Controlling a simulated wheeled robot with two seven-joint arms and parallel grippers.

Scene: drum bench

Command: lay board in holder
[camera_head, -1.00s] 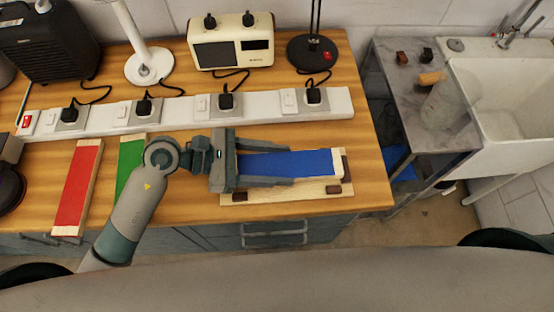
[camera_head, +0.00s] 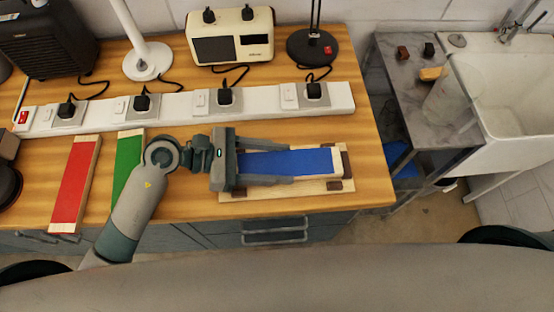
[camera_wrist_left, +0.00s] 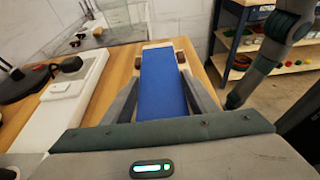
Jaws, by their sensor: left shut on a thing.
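A blue-topped board (camera_head: 295,162) with a pale wood end lies level, lengthwise over the wooden holder (camera_head: 270,193). The holder is a pale base with dark brown blocks near its corners. My left gripper (camera_head: 291,164) is shut on the board, one finger along each long side. The board also shows in the left wrist view (camera_wrist_left: 163,85), its far end between two brown blocks. The board hides much of the holder, and I cannot tell whether its underside touches the base. My right gripper is not in view.
A red board (camera_head: 74,185) and a green board (camera_head: 127,172) lie to the left. A white power strip (camera_head: 180,110) with plugs runs behind. A radio (camera_head: 231,42) and lamps stand at the back. The bench ends just right of the holder; a sink (camera_head: 500,100) is beyond.

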